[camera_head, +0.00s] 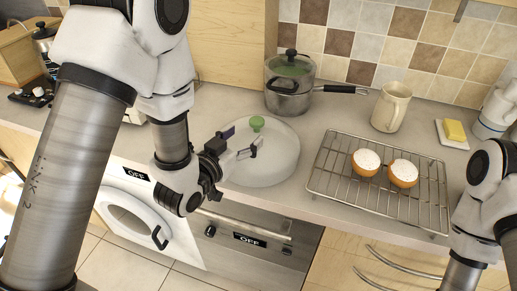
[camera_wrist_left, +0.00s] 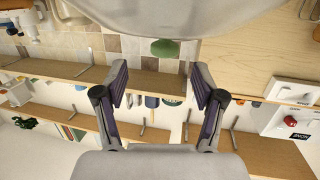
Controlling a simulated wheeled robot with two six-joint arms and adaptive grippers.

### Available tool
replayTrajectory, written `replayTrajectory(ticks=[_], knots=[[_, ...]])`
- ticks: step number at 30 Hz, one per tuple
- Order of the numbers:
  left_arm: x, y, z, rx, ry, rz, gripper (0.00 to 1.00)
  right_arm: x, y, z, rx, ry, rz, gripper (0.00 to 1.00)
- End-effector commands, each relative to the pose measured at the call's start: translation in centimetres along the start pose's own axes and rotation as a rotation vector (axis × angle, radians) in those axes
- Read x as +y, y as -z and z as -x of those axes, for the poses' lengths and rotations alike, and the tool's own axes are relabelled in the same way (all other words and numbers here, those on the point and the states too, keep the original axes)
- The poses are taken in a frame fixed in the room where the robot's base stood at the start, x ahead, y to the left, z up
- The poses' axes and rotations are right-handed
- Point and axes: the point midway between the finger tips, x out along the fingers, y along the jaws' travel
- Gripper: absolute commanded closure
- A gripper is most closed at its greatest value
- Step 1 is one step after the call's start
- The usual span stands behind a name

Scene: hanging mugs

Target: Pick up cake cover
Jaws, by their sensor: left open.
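The cake cover (camera_head: 279,157) is a pale, translucent dome with a green knob (camera_head: 257,123) on top. It stands on the counter above the oven. In the left wrist view the cover (camera_wrist_left: 170,16) fills the top edge, with its green knob (camera_wrist_left: 165,47) hanging into the picture. My left gripper (camera_head: 243,140) is open and empty at the left side of the cover's top. Its fingers point toward the knob, which lies just beyond the fingertips. The left wrist view shows the two fingers (camera_wrist_left: 160,80) spread apart. My right arm enters at the right edge; its gripper is out of view.
A pot (camera_head: 289,88) with a long handle stands behind the cover. A wire rack (camera_head: 333,180) with two cupcakes (camera_head: 366,161) is to the right. A cream mug (camera_head: 391,107) and a butter dish (camera_head: 453,143) are behind the rack. The counter's front edge is close.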

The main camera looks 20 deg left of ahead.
Motion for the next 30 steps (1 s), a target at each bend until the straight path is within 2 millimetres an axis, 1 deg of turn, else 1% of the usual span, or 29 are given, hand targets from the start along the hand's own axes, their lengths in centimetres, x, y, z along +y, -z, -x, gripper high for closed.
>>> replayTrajectory(ticks=[1,3,6,8,10,13,16,18,23,24,26,27,30], knots=[[0.0,-1.0,-0.4,0.006,0.001,-0.003,0.30,0.0,0.0,-2.4,0.000,0.000,0.000,0.40],[0.0,-0.9,-0.6,0.004,0.002,-0.002,0.30,0.0,0.0,-3.4,0.000,0.000,0.000,0.40],[0.0,-0.4,-0.6,0.002,0.005,-0.002,0.30,0.0,0.0,-4.0,0.001,0.000,0.000,0.40],[-0.1,-0.2,-0.8,-0.001,0.005,-0.002,0.30,0.0,0.1,-3.9,0.001,0.000,0.000,0.40],[-0.2,0.2,-1.7,-0.001,0.005,-0.002,0.30,0.0,0.1,-3.2,0.001,0.000,0.000,0.40],[-0.4,0.3,-3.5,-0.003,0.005,0.000,0.30,0.0,0.1,-2.2,0.002,0.000,0.000,0.40],[-0.4,0.1,-5.2,-0.002,0.006,-0.001,0.30,0.0,0.1,-1.9,0.002,0.000,0.000,0.40],[-0.4,0.0,-5.7,-0.001,0.006,-0.001,0.30,0.0,0.1,-1.9,0.002,0.000,0.000,0.40],[-0.4,-0.1,-5.8,-0.002,0.006,0.000,0.30,0.0,0.1,-2.0,0.001,0.000,0.000,0.40],[-0.4,-0.1,-5.8,-0.002,0.006,0.000,0.34,0.0,0.1,-2.1,0.001,0.000,0.000,0.40],[-0.4,-0.1,-5.8,-0.002,0.006,0.000,0.55,0.0,0.1,-2.1,0.001,0.000,0.000,0.40],[-0.4,-0.1,-5.8,-0.002,0.006,0.000,0.69,0.0,0.1,-2.1,0.001,0.000,0.000,0.40],[-0.4,-0.1,-5.8,-0.002,0.006,0.000,1.00,0.0,0.1,-2.1,0.001,0.000,0.000,0.40]])
